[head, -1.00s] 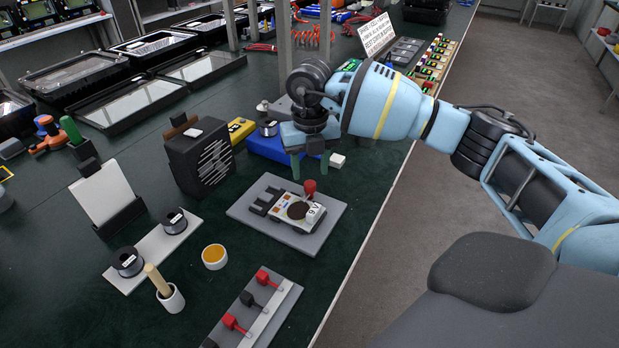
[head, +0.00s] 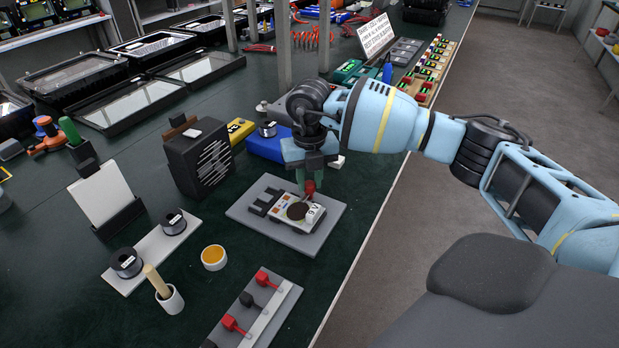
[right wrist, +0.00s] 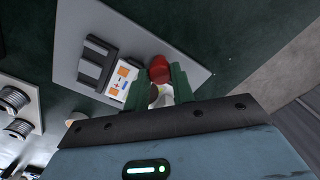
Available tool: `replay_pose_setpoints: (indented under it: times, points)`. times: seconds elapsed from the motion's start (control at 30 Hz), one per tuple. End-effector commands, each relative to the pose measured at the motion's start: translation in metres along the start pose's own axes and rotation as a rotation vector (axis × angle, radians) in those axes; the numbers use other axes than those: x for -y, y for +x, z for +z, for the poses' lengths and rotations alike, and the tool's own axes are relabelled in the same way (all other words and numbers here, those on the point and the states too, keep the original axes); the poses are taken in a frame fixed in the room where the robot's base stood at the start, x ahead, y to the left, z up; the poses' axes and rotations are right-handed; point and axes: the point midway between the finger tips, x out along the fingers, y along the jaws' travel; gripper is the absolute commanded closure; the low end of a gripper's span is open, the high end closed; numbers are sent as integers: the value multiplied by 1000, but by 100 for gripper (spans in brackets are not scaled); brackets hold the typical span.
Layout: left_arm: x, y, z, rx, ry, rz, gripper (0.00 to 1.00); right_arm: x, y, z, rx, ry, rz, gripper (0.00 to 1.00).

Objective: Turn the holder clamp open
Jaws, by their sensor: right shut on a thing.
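The holder (head: 290,210) is a small white, orange and black block on a grey plate (head: 258,226). Its clamp has a red knob (head: 309,187) standing up at the far right side; the knob also shows in the right wrist view (right wrist: 159,69). My right gripper (head: 311,178) points down over the holder, its green fingers on either side of the knob, shut on it. In the right wrist view the fingers (right wrist: 160,88) hide part of the clamp below the knob. My left gripper is not in view.
A black speaker-like box (head: 198,160) stands left of the plate and a blue box (head: 268,145) behind it. An amber cup (head: 214,257) and a rack of red and black handles (head: 254,310) lie nearer. Bare green table surrounds the plate.

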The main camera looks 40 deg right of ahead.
Motion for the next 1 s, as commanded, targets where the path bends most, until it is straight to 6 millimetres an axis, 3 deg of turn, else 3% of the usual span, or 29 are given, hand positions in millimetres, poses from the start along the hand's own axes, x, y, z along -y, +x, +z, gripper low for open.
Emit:
replay_pose_setpoints:
  times: [0.47,1.0]
  points:
    - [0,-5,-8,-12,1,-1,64,0,-2,0,1,-132,0,98]
    - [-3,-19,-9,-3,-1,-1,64,0,-2,0,2,-621,1,98]
